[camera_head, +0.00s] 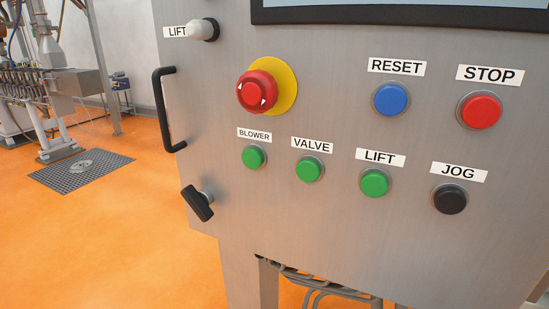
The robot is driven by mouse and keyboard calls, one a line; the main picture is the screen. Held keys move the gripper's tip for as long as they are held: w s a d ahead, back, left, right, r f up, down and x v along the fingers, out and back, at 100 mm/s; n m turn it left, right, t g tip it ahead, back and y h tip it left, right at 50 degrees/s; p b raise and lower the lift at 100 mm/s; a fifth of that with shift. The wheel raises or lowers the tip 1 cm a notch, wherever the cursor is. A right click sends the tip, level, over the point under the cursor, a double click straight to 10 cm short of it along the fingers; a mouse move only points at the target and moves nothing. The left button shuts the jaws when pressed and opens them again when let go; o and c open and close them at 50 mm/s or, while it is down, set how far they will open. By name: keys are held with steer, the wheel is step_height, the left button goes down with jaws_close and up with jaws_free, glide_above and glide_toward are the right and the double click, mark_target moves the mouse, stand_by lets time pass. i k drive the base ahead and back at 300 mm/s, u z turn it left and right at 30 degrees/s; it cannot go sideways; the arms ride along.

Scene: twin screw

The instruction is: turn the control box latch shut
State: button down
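The control box (320,225) is a grey metal cabinet that fills the right and middle of the head view. Its latch (199,203) is a black handle on a silver stem at the lower left of the front face. The latch handle is tilted, running from upper left to lower right. A black bar handle (163,110) stands on the left edge of the box above the latch. My gripper is not in view.
Orange floor with a drain grate (82,170) lies open to the left.

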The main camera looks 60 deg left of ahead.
mark_target(200, 201)
steer(key=z, duration=0.05)
steer(key=k, duration=2.45)
steer(key=u, duration=0.6)
steer(key=i, duration=1)
